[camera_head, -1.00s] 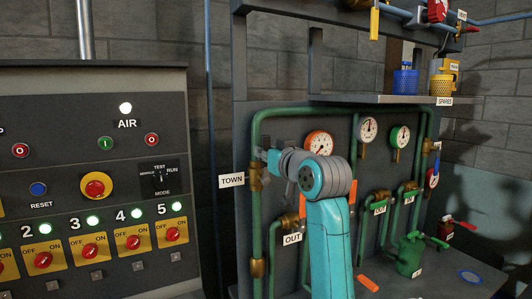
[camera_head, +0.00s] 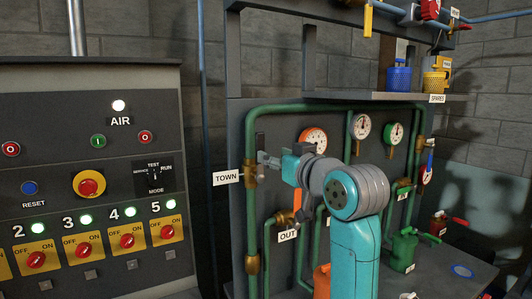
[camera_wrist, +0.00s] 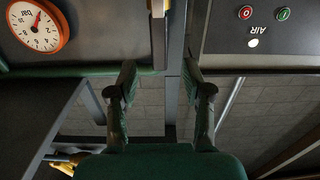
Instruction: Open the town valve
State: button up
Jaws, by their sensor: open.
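The brass town valve (camera_head: 250,173) sits on the green vertical pipe at the left of the panel, beside the white TOWN label (camera_head: 228,177). A dark upright piece (camera_head: 260,142), perhaps its lever, shows just above it. My gripper (camera_head: 266,161) is right at the valve's upper right in the head view; I cannot tell whether it touches. In the wrist view, turned upside down, my gripper's two green fingers (camera_wrist: 158,75) stand apart with nothing seen held between them. The valve is not clearly seen there.
An orange-rimmed gauge (camera_head: 313,140) is right of the valve, and it also shows in the wrist view (camera_wrist: 38,27). An OUT label (camera_head: 288,236) and an orange lever (camera_head: 297,205) are below my arm. The control cabinet (camera_head: 90,130) stands to the left.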

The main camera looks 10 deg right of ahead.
jog(key=shift+v, duration=1.8)
